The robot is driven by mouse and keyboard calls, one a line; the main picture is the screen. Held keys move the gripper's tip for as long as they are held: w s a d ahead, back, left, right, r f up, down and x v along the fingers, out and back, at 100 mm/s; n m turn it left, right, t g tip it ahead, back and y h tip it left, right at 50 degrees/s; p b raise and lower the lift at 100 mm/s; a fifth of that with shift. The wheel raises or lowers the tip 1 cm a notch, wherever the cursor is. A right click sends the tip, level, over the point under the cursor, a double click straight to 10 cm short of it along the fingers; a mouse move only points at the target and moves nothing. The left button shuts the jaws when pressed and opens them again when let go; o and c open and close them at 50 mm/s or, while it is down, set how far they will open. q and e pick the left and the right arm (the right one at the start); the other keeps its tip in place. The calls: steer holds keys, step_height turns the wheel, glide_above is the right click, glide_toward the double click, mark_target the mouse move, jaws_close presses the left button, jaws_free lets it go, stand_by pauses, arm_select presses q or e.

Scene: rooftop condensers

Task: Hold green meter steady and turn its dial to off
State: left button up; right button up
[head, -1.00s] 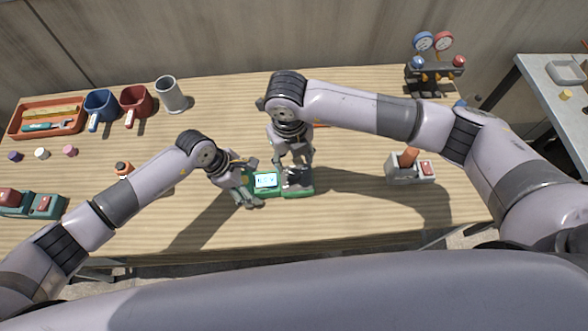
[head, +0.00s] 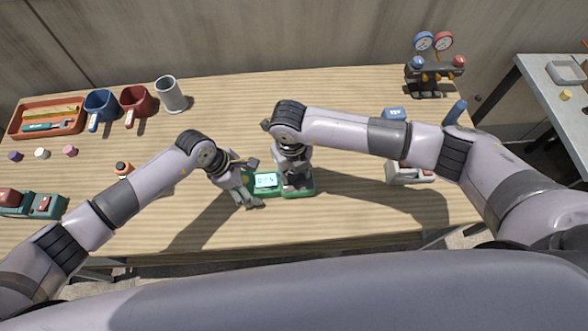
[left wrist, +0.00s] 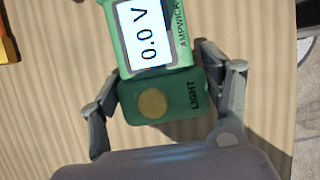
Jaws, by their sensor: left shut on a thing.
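The green meter (head: 266,192) lies on the wooden table, its lit screen facing up. In the left wrist view the meter (left wrist: 188,84) reads 0.0 V, with a round yellowish button beside the word LIGHT. My left gripper (head: 249,184) is shut on the meter's left end in the head view; its fingers (left wrist: 166,84) flank the button end in the left wrist view. My right gripper (head: 297,182) points down over the meter's right end, very close to it or touching. It hides the dial, and I cannot tell how its fingers stand.
A gauge set (head: 434,72) stands back right. My right arm partly covers a grey device (head: 408,175).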

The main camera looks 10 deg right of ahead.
jaws_close()
steer(key=shift+n, duration=0.3)
steer(key=n, duration=0.4)
steer(key=shift+n, duration=2.1)
steer(key=shift+o, duration=1.7)
jaws_free()
